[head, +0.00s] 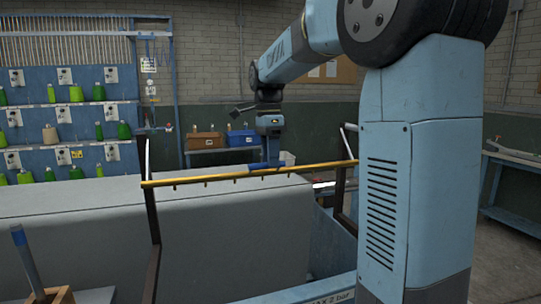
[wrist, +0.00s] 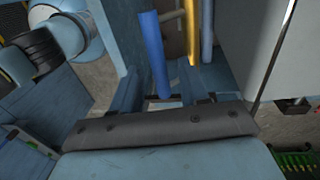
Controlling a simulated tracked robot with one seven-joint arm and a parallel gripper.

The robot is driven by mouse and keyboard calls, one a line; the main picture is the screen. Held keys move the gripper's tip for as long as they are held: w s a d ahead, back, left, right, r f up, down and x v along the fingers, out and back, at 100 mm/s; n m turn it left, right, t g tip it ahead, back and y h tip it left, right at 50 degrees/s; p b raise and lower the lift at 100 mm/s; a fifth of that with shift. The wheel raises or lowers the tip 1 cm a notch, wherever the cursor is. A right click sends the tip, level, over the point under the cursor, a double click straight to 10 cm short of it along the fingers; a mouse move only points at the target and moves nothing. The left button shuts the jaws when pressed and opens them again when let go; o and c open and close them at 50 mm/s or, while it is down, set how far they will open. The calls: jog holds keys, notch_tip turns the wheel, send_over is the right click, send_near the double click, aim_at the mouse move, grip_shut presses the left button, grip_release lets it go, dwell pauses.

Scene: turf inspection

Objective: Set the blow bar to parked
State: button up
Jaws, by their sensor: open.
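The blow bar (head: 215,178) is a long yellow tube with small nozzles, carried on two dark side arms (head: 152,240) across the grey bed. It lies above the bed's top, sloping slightly in the picture. A blue grip (head: 282,169) sits at the bar's middle-right. My gripper (head: 268,150) points down over this grip and is open. In the wrist view the blue grip (wrist: 153,55) lies between my fingers, with the yellow bar (wrist: 193,30) beside it. Whether the fingers touch the grip cannot be told.
The grey bed (head: 240,225) fills the foreground. A rack with several green spools (head: 75,93) stands at the back left. A brown box (head: 205,140) and a blue box (head: 241,137) sit on a bench behind. A blue bench (head: 510,205) is at the right.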

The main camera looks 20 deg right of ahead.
grip_shut()
dwell(0.5)
